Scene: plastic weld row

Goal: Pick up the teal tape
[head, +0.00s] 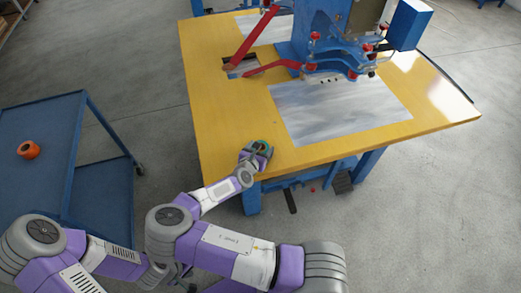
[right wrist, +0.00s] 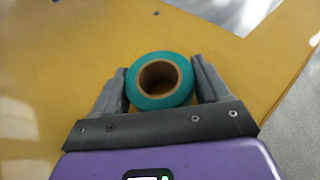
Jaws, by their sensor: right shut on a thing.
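The teal tape (right wrist: 161,81) is a roll with a brown cardboard core. In the right wrist view it sits between the two grey fingers of my right gripper (right wrist: 162,88), which are shut on its sides. In the head view the teal tape (head: 264,145) shows as a small teal ring at the front edge of the yellow table top. My right gripper (head: 258,150) reaches it there from the front and partly hides it. I cannot tell whether the roll still touches the table. I cannot make out my left gripper.
The yellow table (head: 225,125) carries a blue machine (head: 318,35) with red arms and a grey plate (head: 340,110) behind the tape. A blue cart (head: 40,145) with an orange roll (head: 28,150) stands at the left.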

